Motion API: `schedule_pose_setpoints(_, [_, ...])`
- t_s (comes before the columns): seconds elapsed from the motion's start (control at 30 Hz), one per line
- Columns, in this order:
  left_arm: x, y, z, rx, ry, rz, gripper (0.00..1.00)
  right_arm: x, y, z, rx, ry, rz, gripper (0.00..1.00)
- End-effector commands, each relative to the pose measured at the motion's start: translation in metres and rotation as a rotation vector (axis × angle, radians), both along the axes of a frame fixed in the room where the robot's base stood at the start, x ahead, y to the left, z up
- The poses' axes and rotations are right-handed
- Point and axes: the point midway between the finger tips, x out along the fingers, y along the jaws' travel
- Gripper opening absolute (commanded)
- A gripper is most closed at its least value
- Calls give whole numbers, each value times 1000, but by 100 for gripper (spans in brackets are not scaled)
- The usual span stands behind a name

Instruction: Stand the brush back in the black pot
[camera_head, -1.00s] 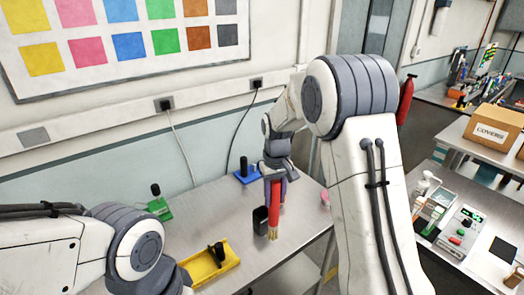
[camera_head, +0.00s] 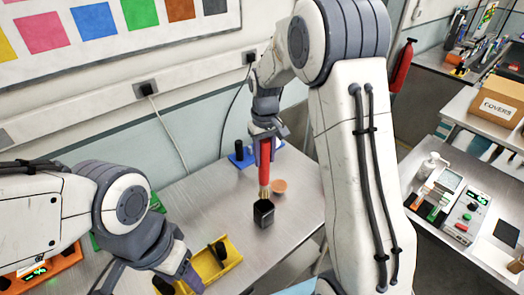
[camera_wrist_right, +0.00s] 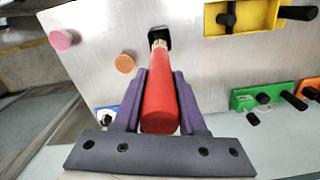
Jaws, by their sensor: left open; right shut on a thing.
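The brush has a red handle (camera_head: 265,163) and tan bristles that point down. My right gripper (camera_head: 265,140) is shut on the handle and holds the brush about upright; the handle also shows between the purple fingers in the right wrist view (camera_wrist_right: 160,100). The black pot (camera_head: 264,214) stands on the table directly below the bristles. In the right wrist view the bristles overlap the dark pot (camera_wrist_right: 159,33). The bristle tip is at or just above the pot's rim; I cannot tell if it is inside. My left gripper (camera_head: 150,284) is open at the lower left, partly cut off.
A round orange-tan piece (camera_head: 279,186) lies right behind the pot. A yellow tray (camera_head: 228,268) with a black part is in front to the left. A blue module (camera_head: 240,158) is at the back. Bare metal table (camera_head: 215,205) lies left of the pot.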

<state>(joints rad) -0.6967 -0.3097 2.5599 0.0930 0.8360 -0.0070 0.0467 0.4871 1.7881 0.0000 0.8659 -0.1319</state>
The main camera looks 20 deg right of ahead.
Motion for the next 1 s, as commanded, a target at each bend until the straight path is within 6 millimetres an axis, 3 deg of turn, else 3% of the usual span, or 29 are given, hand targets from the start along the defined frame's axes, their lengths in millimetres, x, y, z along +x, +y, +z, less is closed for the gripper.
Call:
schedule_pose_setpoints(0.5, [0,0,-38,0,0,0,59,-1,0,-43,0,1,0,0])
schedule_pose_setpoints(1.0, [0,0,-62,0,0,5,59,0,0,-82,0,1,0,0])
